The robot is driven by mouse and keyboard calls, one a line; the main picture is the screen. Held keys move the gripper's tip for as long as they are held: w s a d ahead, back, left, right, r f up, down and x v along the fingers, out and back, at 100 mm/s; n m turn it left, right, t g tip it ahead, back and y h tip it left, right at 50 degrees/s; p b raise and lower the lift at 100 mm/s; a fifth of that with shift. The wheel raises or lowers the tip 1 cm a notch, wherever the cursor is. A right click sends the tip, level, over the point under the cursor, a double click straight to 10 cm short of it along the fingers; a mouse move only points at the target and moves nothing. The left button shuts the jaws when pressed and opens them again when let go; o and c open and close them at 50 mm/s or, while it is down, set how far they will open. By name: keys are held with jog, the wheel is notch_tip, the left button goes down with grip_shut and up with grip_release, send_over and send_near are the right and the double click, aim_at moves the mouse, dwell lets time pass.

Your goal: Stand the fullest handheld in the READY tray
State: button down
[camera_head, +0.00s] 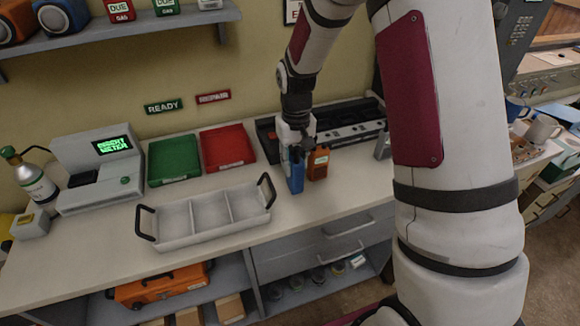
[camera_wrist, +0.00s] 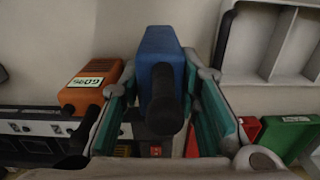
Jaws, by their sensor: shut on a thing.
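My gripper (camera_head: 296,150) points down over the counter, shut on a blue handheld (camera_head: 295,178). In the wrist view the blue handheld (camera_wrist: 160,68) sits between the green finger pads, its dark antenna toward the camera. It looks upright; I cannot tell whether its base touches the counter. An orange handheld (camera_head: 318,163) stands just right of it; in the wrist view it (camera_wrist: 90,87) bears a label. The green tray (camera_head: 174,160) lies below the READY sign (camera_head: 163,106) and looks empty. No charge reading shows on either handheld.
A red tray (camera_head: 228,147) lies below the REPAIR sign (camera_head: 213,97). A grey three-compartment carrier (camera_head: 205,217) with black handles stands in front of the trays. A meter (camera_head: 98,168) with a lit green screen is at left. A dark charger rack (camera_head: 350,125) is behind my gripper.

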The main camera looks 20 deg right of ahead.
jog(key=shift+w+a, duration=0.15)
jog(key=shift+w, duration=0.5)
jog(key=shift+w+a+f+p, duration=0.1)
jog(key=shift+w+f+p, duration=0.15)
jog(key=shift+f, duration=0.7)
jog(key=shift+w+a+f+p, duration=0.1)
jog(key=shift+f+p, duration=0.2)
jog(key=shift+f, duration=0.6)
jog(key=shift+f, duration=0.1)
jog(key=c, duration=1.2)
grip_release()
jog(key=shift+f, duration=0.1)
